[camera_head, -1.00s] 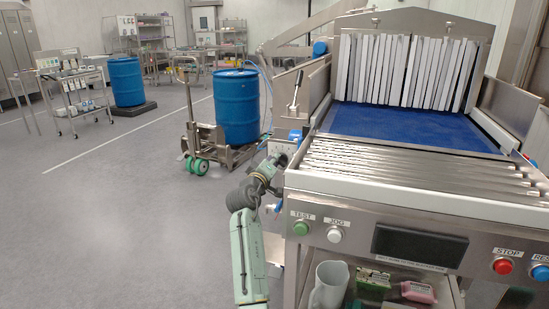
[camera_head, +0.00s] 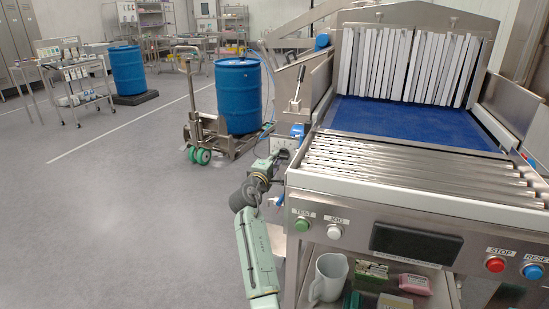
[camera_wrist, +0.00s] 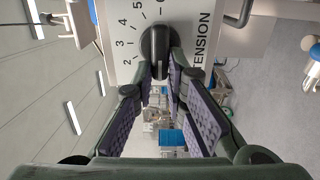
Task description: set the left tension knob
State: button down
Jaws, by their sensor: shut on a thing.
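The tension knob (camera_wrist: 156,46) is black and sits on a pale scale plate (camera_wrist: 196,22) in the wrist view. The plate reads TENSION, with several numbers from 2 upward curving around the knob. My gripper (camera_wrist: 160,66) has its two fingertips closed on the knob's sides. The knob's long grip stands nearly upright in this view, its far end towards the top numbers; its exact reading cannot be told. In the head view my arm reaches the machine's left side, and the knob there is hidden.
The conveyor's rollers (camera_head: 410,165) and blue belt (camera_head: 410,125) lie right of my arm. A lever (camera_head: 297,88) stands above it on the machine's side. A blue drum (camera_head: 238,95) on a pallet truck (camera_head: 200,135) stands behind. Open floor (camera_head: 130,230) lies left.

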dwell(0.4)
jog(key=c, duration=1.6)
grip_release()
jog(key=shift+s, duration=0.1)
jog(key=v, duration=1.2)
